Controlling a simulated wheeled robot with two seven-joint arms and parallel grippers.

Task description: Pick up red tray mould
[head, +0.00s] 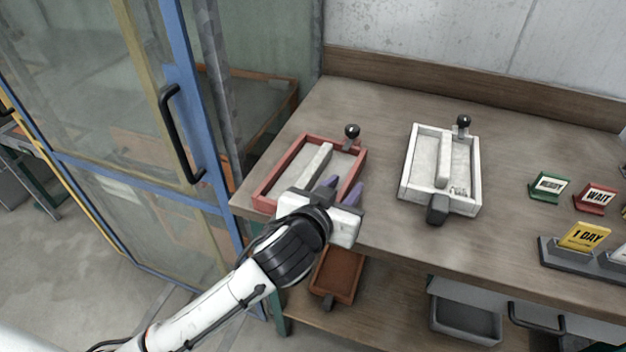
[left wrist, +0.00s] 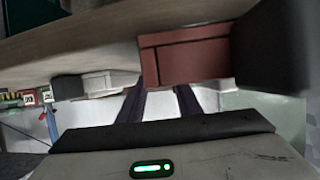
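The red tray mould (head: 264,186) lies at the left end of the wooden table in the head view. It has a red rim, a pale inside with a lengthwise bar, and a black knob at its far end. My left gripper (head: 342,188) is at its near right corner, its dark purple fingers apart and partly covering that corner. In the left wrist view the red mould (left wrist: 185,58) looms close beyond the fingers (left wrist: 161,95), with a dark block beside it. Nothing shows held between the fingers; whether they touch the mould is unclear. My right gripper is out of view.
A white tray mould (head: 408,165) lies to the right on the table (head: 385,222). Small signs (head: 549,187) stand farther right. A brown tray (head: 338,275) and a grey bin (head: 465,322) are below. A blue-framed glass door (head: 185,90) stands close on the left.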

